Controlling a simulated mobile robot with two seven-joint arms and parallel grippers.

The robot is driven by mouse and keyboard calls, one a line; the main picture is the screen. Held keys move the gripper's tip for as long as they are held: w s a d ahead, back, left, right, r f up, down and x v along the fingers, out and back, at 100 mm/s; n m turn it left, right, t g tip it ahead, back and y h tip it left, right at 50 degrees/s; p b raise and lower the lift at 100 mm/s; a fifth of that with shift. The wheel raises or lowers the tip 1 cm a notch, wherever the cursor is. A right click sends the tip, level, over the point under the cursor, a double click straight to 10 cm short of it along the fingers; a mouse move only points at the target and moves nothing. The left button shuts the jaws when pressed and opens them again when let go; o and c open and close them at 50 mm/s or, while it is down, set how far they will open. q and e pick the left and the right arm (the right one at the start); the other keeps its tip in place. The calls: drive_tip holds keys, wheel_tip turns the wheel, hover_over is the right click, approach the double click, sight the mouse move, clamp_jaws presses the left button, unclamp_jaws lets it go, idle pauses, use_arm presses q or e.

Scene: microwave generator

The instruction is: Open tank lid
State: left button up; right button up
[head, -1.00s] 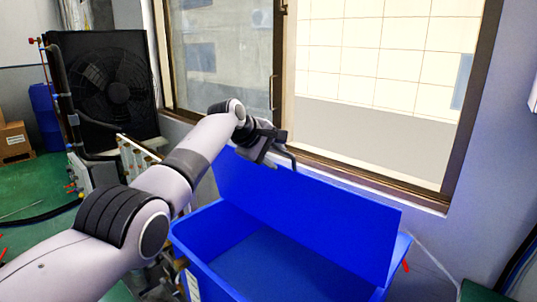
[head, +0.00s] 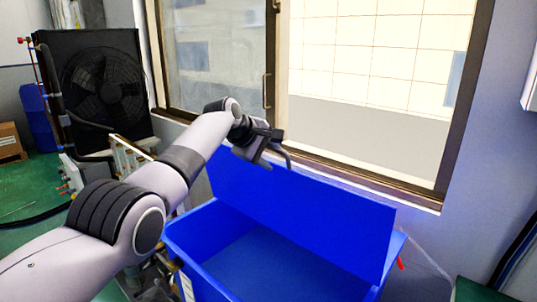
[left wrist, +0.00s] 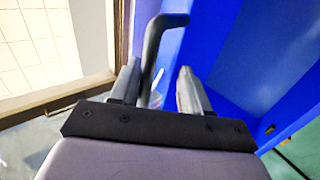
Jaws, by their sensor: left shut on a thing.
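The blue tank (head: 190,232) stands below the window, and I can see into its inside. Its blue lid (head: 320,215) is raised steeply along the window side. The lid also fills the upper right of the left wrist view (left wrist: 205,40). A dark, bent handle (left wrist: 152,45) stands out near the lid's upper left part. My left gripper (head: 268,152) is at that handle, and in the left wrist view its fingers (left wrist: 158,85) are on either side of it, shut on it. The exact contact is partly hidden. My right gripper is not in view.
The window frame (head: 370,178) and sill run close behind the lid. A black fan unit (head: 108,88) stands at the left, with pipes (head: 130,158) beside my left arm. A white box edge (head: 530,92) shows at the right.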

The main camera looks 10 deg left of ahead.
use_arm(q)
drive_tip(key=shift+f, duration=0.35)
drive_tip(key=b+v, duration=0.4)
drive_tip(key=v, duration=0.3)
drive_tip(key=shift+r, duration=0.4)
drive_tip(key=shift+s, duration=0.1)
